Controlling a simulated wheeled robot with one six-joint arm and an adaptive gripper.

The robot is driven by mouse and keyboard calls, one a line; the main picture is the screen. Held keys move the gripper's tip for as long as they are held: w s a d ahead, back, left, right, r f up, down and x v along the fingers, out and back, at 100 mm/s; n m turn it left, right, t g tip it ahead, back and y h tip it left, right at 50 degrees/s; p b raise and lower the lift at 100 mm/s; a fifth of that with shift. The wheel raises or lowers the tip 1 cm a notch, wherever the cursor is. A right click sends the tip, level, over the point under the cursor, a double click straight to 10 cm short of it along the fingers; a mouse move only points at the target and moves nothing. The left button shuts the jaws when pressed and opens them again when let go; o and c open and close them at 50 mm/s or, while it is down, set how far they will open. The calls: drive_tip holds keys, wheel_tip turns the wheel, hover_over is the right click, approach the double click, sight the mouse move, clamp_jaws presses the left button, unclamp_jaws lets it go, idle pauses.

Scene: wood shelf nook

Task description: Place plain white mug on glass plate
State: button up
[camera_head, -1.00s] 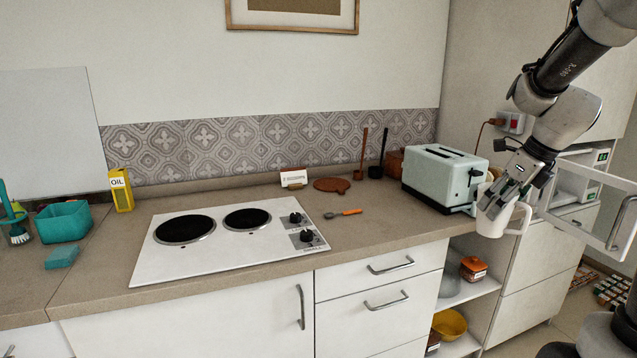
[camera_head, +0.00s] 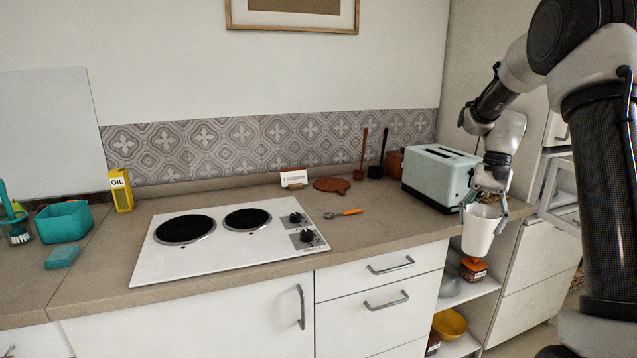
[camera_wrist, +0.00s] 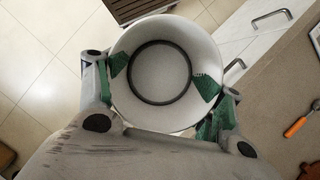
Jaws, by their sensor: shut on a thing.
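The plain white mug (camera_head: 481,232) hangs roughly upright below my gripper (camera_head: 484,205), in front of the counter's right end and the toaster. In the wrist view the mug (camera_wrist: 160,110) is seen end-on as a white circle with a dark ring inside. My gripper (camera_wrist: 165,78) is shut on it, with green finger pads on opposite sides of the mug. Its handle cannot be made out. A greyish, glass-like thing (camera_head: 449,284) stands on the open shelf below the counter, partly hidden; I cannot tell whether it is the glass plate. No glass plate is clearly visible elsewhere.
A pale green toaster (camera_head: 440,178) stands close behind the mug. An orange-lidded jar (camera_head: 473,270) sits on the shelf just below it, and a yellow bowl (camera_head: 450,323) sits lower. The counter (camera_head: 385,222) between hob (camera_head: 232,238) and toaster is mostly clear.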

drive_tip(key=a+f+n+h, duration=0.1)
drive_tip(key=a+f+n, duration=0.3)
drive_tip(key=f, duration=0.5)
drive_tip(key=a+f+n+h, duration=0.1)
drive_tip(key=a+f+n, duration=0.3)
drive_tip(key=f, duration=0.5)
drive_tip(key=shift+w+a+g+h, duration=0.3)
drive_tip(key=shift+a+g+h, duration=0.1)
drive_tip(key=shift+a, duration=0.85)
drive_tip(key=shift+f, duration=0.1)
